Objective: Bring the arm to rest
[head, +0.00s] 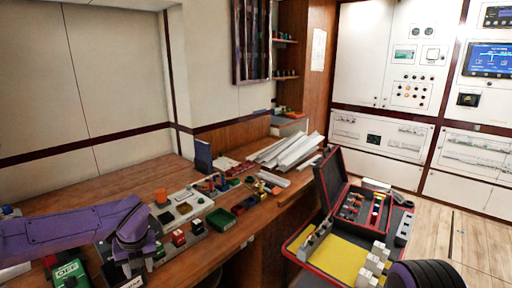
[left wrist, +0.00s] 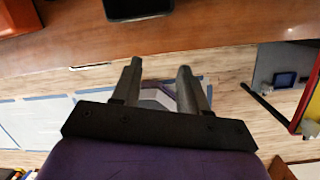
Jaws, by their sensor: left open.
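My left arm comes in from the left in the head view, and its gripper (head: 140,264) hangs low at the front edge of the wooden bench (head: 125,188). In the left wrist view the two fingers of my left gripper (left wrist: 158,82) stand apart with nothing between them. Floor and a purple part of my own body show beyond them. In the head view a dark rounded part, probably my right arm, shows at the bottom right; its gripper does not show.
A panel with coloured switches (head: 182,208), a dark green tray (head: 221,220) and a green box (head: 70,274) are on the bench near my left arm. An open red-edged case with a yellow floor (head: 338,262) stands at the right. Wall cabinets (head: 385,137) stand behind.

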